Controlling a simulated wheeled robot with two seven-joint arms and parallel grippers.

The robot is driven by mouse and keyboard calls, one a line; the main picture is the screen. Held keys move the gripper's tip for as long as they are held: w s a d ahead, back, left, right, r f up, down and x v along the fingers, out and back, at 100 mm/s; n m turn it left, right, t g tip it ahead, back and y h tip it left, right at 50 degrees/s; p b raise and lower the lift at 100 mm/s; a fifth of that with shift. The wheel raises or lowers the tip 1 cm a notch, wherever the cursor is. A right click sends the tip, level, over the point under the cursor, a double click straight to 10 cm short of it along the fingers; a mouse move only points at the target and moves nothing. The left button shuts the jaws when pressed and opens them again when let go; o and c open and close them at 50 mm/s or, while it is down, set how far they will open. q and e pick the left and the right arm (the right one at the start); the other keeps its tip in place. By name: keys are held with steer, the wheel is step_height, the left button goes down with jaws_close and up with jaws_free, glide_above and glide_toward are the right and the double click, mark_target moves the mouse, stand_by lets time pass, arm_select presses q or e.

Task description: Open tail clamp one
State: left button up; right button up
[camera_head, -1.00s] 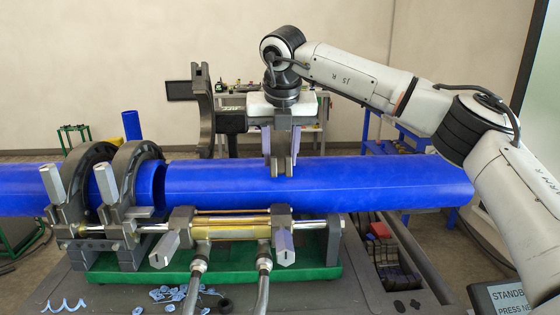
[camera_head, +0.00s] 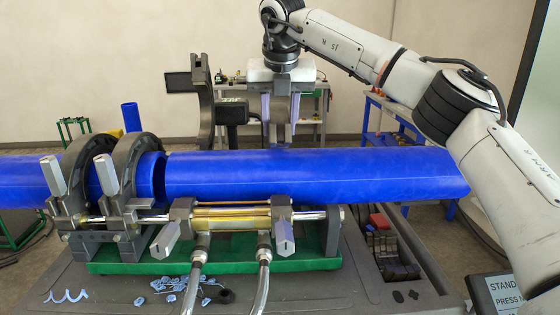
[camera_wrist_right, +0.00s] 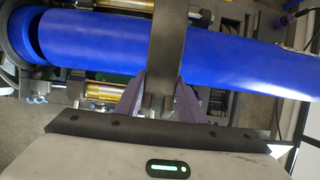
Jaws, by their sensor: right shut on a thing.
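My right gripper (camera_head: 282,138) points down behind the blue pipe (camera_head: 330,172), its purple-grey fingers shut on the grey upper half of a tail clamp (camera_head: 283,118). In the right wrist view the clamp half (camera_wrist_right: 165,50) is a dark grey band between the fingers (camera_wrist_right: 160,103), standing in front of the pipe (camera_wrist_right: 230,55). It is swung up off the pipe. Its hinge is hidden behind the pipe. Another grey clamp half (camera_head: 206,110) stands raised to the left. My left gripper is not in view. I cannot tell which clamp is number one.
Two closed clamps (camera_head: 122,165) hold the left pipe (camera_head: 22,182). Swing bolts with grey handles (camera_head: 284,236) hang at the front of the green-based machine (camera_head: 110,262). Blue shavings (camera_head: 180,285) lie on the cart. A shelf rack (camera_head: 310,118) stands behind.

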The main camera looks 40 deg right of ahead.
mark_target(279, 113)
steer(key=shift+w+r, duration=0.1)
steer(key=shift+r, duration=0.1)
steer(key=shift+w+d+r, duration=0.3)
steer(key=shift+w+r, duration=0.15)
steer(key=shift+r, duration=0.15)
steer(key=shift+w+d+r, duration=0.35)
steer(key=shift+w+r, duration=0.1)
steer(key=shift+r, duration=0.15)
steer(key=shift+w+d+r, duration=0.3)
steer(key=shift+w+r, duration=0.15)
steer(key=shift+r, duration=0.15)
